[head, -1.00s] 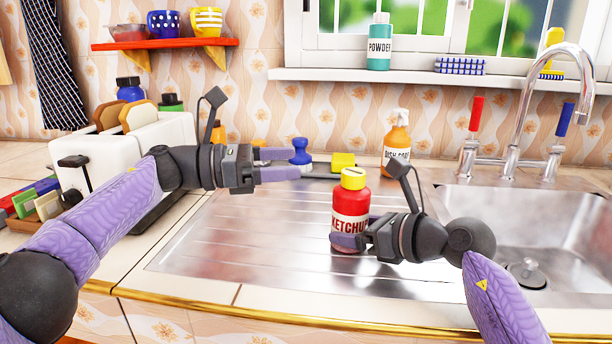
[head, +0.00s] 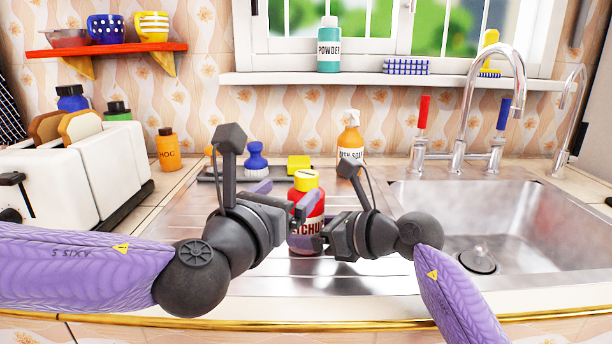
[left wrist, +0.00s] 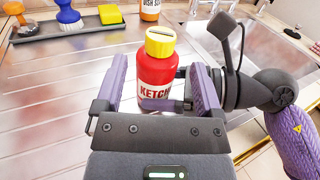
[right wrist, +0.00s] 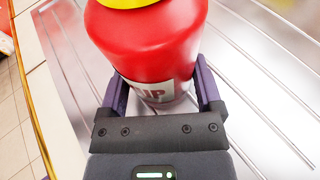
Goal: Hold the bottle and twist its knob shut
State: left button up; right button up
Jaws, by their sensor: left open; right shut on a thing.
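The red ketchup bottle (head: 307,208) with a yellow knob (head: 306,180) stands upright on the ridged metal drainboard. My right gripper (head: 308,242) is shut on the bottle's lower body from the right; the right wrist view shows its fingers on both sides of the red body (right wrist: 150,45). My left gripper (head: 285,197) is open beside the upper bottle on its left. In the left wrist view the knob (left wrist: 160,42) and red body (left wrist: 153,72) show between and beyond the open left fingers (left wrist: 155,80), which are apart from the knob.
The sink basin (head: 540,225) and tap (head: 465,100) are at right. A toaster (head: 80,170) stands at left. Behind the bottle are an orange soap bottle (head: 350,140), a blue brush (head: 256,157) and a yellow sponge (head: 299,163). The drainboard's front is clear.

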aim_at(301, 181)
pick_arm(q)
jog(key=x, duration=0.6)
jog(key=shift+w+d, duration=0.15)
jog(key=shift+w, duration=0.15)
grip_shut()
